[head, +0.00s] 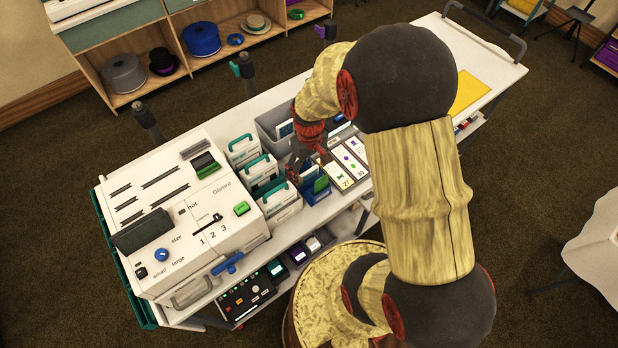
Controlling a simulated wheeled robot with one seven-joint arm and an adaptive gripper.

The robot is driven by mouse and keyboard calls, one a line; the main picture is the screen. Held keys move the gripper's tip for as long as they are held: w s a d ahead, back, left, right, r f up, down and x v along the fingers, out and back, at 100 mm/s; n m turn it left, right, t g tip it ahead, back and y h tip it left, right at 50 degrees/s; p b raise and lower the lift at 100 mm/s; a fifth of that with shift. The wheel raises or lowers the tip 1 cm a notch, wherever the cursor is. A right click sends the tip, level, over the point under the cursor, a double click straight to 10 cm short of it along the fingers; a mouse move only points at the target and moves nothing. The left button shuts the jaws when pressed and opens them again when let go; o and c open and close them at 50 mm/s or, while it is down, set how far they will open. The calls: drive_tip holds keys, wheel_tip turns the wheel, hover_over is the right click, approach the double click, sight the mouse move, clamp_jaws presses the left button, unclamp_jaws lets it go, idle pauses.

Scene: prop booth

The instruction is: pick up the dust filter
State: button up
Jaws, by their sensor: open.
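My gripper (297,164) is at the end of my arm, pointing down over the middle of the white cart, open. Its fingers are small and partly hidden by my arm. Several white cases with teal handles (279,203) stand in a row just left of it. Blue upright pieces (316,186) stand just below and right of it. I cannot tell which of these is the dust filter, or whether the fingers touch anything.
A large white machine (196,226) fills the cart's left end. A grey bin (271,122) sits behind my gripper. Printed cards (344,171) lie to its right. A yellow sheet (469,92) lies on the cart's clearer far right end. A shelf with hats (203,38) stands behind.

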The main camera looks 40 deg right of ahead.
drive_tip(key=shift+f, duration=0.4)
drive_tip(key=shift+c, duration=1)
drive_tip(key=c, duration=0.6)
drive_tip(key=shift+r, duration=0.1)
wheel_tip(320, 180, up, 10)
drive_tip(key=shift+f+p, duration=0.1)
drive_tip(key=shift+p, duration=0.7)
